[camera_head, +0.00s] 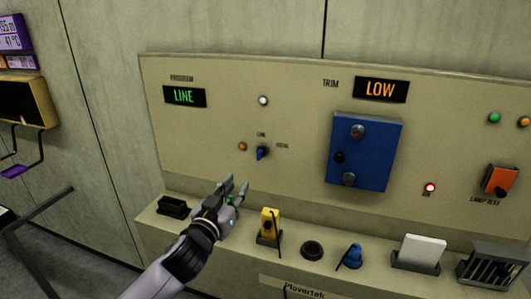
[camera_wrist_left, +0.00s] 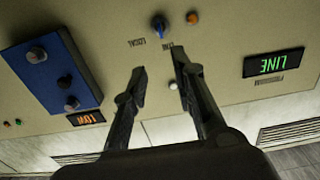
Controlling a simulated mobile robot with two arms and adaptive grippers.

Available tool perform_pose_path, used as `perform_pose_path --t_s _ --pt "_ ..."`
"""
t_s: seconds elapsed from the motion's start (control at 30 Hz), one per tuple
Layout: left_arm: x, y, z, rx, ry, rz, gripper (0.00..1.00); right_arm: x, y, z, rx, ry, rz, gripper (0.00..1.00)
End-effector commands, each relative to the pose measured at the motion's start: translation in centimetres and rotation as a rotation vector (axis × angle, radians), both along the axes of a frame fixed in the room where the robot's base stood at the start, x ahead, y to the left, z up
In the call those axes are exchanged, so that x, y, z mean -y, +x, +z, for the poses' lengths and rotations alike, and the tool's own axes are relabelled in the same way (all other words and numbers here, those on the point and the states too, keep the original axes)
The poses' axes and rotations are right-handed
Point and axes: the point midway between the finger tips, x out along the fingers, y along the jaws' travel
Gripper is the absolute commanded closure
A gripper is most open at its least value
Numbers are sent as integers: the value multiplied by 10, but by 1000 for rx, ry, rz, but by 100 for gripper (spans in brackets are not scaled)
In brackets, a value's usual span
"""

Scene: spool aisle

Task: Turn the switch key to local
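The blue switch key (camera_head: 262,153) is on the beige panel, with a small label above it and another to its right. The wrist view, upside down, shows the key (camera_wrist_left: 159,26) with its handle near the LINE label (camera_wrist_left: 168,46); the LOCAL label (camera_wrist_left: 139,42) is beside it. The PROGRAM display (camera_head: 185,97) reads LINE in green. My left gripper (camera_head: 237,184) is below and left of the key, apart from it. In the wrist view its fingers (camera_wrist_left: 159,62) are spread with nothing between. My right gripper is out of view.
An orange lamp (camera_head: 242,146) is left of the key. A blue box (camera_head: 365,152) with knobs projects at right. The ledge below holds a yellow device (camera_head: 269,226), a black puck (camera_head: 312,249), a blue item (camera_head: 351,256) and a white block (camera_head: 421,250). The panel around the key is clear.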

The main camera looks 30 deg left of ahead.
Motion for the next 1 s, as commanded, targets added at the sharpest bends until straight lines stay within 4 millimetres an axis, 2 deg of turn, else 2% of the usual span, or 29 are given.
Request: perform_pose_path --t_s 0.7,1.0 --pt "-33 133 2 -3 0 2 75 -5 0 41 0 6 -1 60" --pt "-39 160 -1 -4 0 1 75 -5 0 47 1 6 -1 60"
